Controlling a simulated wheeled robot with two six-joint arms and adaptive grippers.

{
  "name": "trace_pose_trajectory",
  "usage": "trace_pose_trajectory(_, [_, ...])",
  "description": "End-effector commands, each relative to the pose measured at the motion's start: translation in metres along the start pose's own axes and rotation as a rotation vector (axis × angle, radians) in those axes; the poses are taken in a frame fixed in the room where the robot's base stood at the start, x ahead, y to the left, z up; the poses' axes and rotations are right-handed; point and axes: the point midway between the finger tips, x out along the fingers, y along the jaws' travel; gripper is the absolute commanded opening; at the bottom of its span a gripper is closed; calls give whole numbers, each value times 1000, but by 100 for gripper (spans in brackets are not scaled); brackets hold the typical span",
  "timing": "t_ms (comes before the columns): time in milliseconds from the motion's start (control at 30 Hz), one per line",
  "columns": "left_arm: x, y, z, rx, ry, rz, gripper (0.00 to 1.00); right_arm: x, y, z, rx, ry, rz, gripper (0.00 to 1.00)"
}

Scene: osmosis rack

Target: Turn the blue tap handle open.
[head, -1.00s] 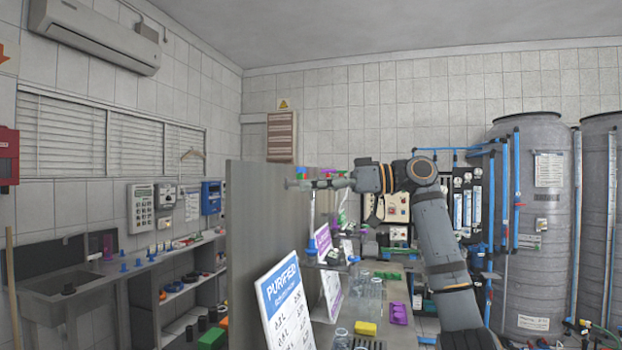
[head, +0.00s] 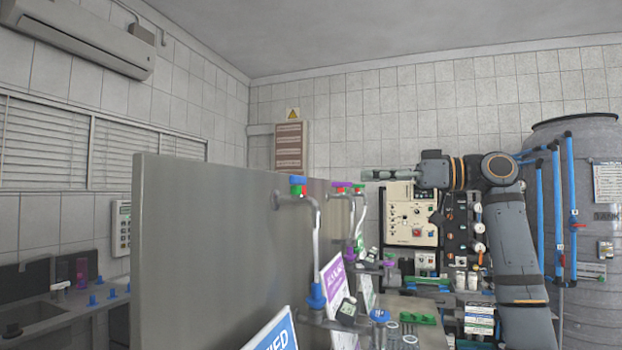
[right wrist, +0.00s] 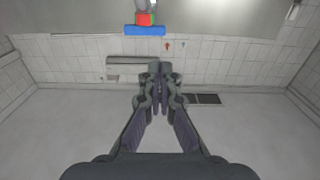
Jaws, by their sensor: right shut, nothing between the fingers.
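The blue tap handle (head: 298,180) sits on top of a curved grey tap at the panel's edge in the head view, with red and green parts just under it. In the right wrist view the blue handle (right wrist: 145,30) shows as a bar at the top, with a red part against it. My right gripper (head: 370,174) is shut and empty. It points left, level with the handle in the picture and to its right, apart from it. Its closed fingers show in the right wrist view (right wrist: 160,85). My left gripper is not in view.
A second tap with a purple handle (head: 341,184) stands between the blue one and my gripper in the picture. A large grey panel (head: 215,255) fills the left middle. A control box (head: 411,215) and grey tank (head: 590,140) are behind and right.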

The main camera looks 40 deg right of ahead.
Motion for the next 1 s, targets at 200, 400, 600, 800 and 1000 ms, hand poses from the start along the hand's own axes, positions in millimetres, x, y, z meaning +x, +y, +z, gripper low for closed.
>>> trace_pose_trajectory(200, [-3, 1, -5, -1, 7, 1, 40, 12, 0, -1, 1, -2, -2, 0])
trace_pose_trajectory(400, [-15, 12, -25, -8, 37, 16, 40, 51, 0, -2, 1, -3, -4, 0])
trace_pose_trajectory(600, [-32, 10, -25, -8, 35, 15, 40, 95, 0, -4, 1, -3, -3, 0])
trace_pose_trajectory(800, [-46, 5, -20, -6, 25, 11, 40, 127, 0, -3, 2, -2, -3, 0])
trace_pose_trajectory(1000, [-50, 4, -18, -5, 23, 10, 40, 140, 0, 0, 1, -1, -1, 0])
